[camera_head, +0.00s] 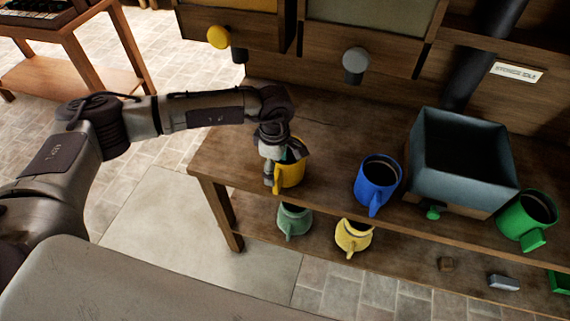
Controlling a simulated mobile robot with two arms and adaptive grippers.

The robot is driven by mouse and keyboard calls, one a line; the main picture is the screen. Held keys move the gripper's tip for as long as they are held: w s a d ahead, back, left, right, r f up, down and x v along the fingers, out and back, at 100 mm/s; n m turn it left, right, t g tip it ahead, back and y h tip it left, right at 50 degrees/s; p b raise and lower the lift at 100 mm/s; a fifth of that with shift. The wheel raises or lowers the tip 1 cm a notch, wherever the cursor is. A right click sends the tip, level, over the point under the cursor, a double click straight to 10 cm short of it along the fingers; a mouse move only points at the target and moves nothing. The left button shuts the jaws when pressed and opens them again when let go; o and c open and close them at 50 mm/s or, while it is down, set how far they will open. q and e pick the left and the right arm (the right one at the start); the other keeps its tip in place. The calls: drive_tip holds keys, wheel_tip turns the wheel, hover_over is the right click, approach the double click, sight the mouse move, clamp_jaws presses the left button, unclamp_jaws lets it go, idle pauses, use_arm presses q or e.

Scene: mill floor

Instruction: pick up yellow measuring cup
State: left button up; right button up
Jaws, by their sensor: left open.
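A yellow measuring cup (291,173) stands upright near the left end of the wooden bench's upper shelf. My left gripper (277,178) comes down over it from above, with its fingers at the cup's left side and rim. The gripper is open and hides the cup's upper left part. I cannot tell whether the fingers touch the cup. A paler yellow cup (353,237) sits on the lower shelf. My right gripper is not in view.
A blue cup (378,182), a blue-grey square bin (470,185) and a green cup (526,215) stand to the right on the bench. A pale green cup (294,219) is on the lower shelf. Wooden hoppers (370,30) overhang the back. The bench (235,130) is bare behind the gripper.

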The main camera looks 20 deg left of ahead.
sight(277, 173)
use_arm(q)
drive_tip(key=f, duration=0.1)
drive_tip(key=f+p, duration=0.1)
drive_tip(key=f, duration=0.1)
drive_tip(key=f+p, duration=0.1)
drive_tip(key=shift+w+f, duration=0.4)
drive_tip(key=shift+f, duration=0.3)
drive_tip(key=shift+r, duration=0.1)
clamp_jaws()
